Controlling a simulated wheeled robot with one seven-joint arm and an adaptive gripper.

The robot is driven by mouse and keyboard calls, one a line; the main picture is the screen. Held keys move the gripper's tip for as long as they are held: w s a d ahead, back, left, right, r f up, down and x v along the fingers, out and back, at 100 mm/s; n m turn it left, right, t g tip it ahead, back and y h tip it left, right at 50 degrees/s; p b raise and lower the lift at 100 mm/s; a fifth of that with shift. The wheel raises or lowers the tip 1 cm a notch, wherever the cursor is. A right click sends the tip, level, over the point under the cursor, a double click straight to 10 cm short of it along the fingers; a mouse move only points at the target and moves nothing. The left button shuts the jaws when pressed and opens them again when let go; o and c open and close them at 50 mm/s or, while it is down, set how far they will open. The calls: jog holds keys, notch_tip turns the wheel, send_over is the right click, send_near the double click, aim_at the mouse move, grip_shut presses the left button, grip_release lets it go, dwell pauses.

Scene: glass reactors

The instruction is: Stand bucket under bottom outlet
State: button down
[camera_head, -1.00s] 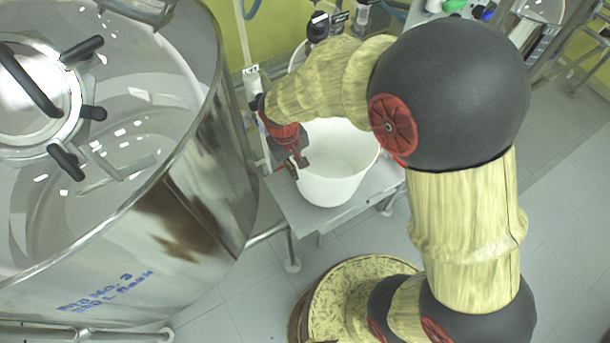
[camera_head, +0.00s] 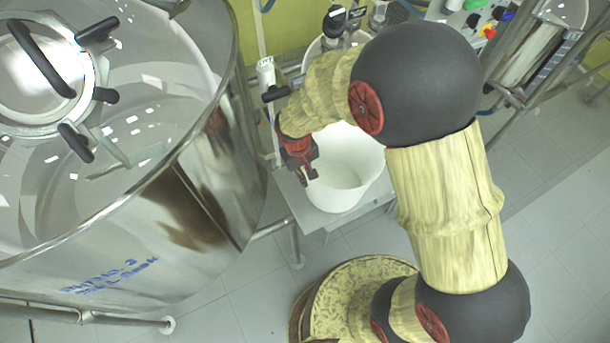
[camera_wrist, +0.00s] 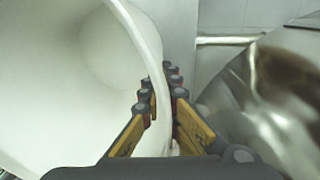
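The white bucket (camera_head: 349,178) stands upright in the head view, on or just over a grey platform beside the large steel vessel. My gripper (camera_head: 311,177) is at its left rim. In the wrist view, the fingers (camera_wrist: 162,98) straddle the rim of the bucket (camera_wrist: 70,90), one inside and one outside. They look closed on its wall, with little gap. I cannot make out the bottom outlet in either view. The underside of the vessel is hidden.
The steel vessel (camera_head: 190,215) with a glossy lid fills the left, close to my gripper. The grey platform (camera_head: 312,217) has legs and a rail. A control panel (camera_head: 480,25) and pipe frame stand at back right. Tiled floor (camera_head: 560,220) is clear at right.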

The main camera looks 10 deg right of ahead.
jog(key=c, duration=2)
grip_release()
jog(key=shift+c, duration=0.2)
jog(key=r, duration=0.4)
jog(key=r+p, duration=0.1)
jog(key=r, duration=0.3)
jog(key=a+r, duration=0.1)
jog(key=r, duration=0.3)
jog(key=shift+s+a+r+p, duration=0.1)
jog(key=shift+s+r+p, duration=0.05)
jog(key=shift+p, duration=0.2)
